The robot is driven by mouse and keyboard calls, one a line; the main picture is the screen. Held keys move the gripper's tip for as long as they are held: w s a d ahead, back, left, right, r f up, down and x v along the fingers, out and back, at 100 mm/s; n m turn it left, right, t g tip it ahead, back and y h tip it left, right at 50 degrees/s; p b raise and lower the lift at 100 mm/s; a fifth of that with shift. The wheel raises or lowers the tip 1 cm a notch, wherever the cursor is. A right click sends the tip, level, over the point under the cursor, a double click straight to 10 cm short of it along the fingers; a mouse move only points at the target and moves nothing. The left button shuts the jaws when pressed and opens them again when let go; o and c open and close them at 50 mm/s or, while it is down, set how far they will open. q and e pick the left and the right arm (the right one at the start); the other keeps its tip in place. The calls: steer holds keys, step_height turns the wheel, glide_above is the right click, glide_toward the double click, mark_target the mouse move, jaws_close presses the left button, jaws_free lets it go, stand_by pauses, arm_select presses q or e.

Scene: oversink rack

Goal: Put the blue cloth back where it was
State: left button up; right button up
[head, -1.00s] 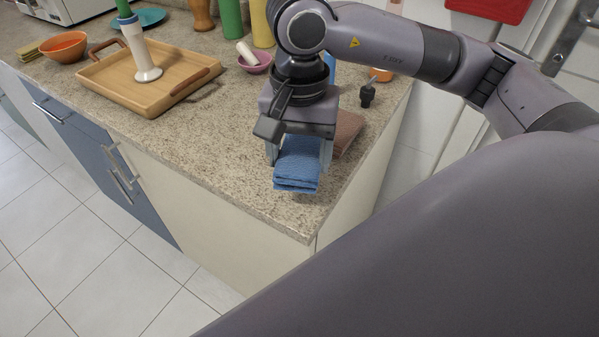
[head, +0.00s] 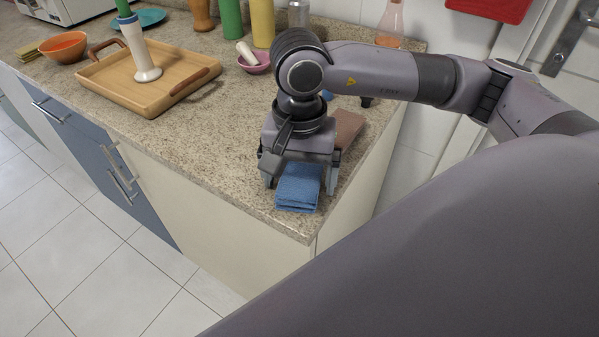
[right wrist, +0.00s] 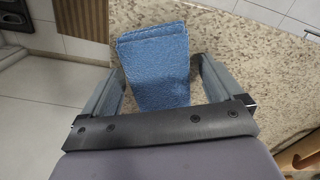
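The folded blue cloth (head: 299,190) lies on the speckled counter near its front corner; it also shows in the right wrist view (right wrist: 155,68). My right gripper (head: 301,184) points down around the cloth, one finger on each side. In the right wrist view the fingers (right wrist: 160,75) stand wider than the cloth, with a narrow gap on the right and the left finger very close to its edge. The cloth's back end is hidden under the gripper in the head view. My left gripper is not in view.
A brown folded item (head: 347,127) lies just behind my right gripper. A wooden tray (head: 110,88) with a white and green object, an orange bowl (head: 64,46) and a pink mortar (head: 256,62) stand farther back. The counter between tray and gripper is clear. The counter edge is close in front.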

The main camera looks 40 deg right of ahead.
mark_target(299, 178)
steer(key=shift+r+p, duration=0.3)
steer(key=shift+p, duration=0.1)
step_height(299, 178, up, 12)
steer(key=shift+f, duration=0.2)
stand_by(0.6)
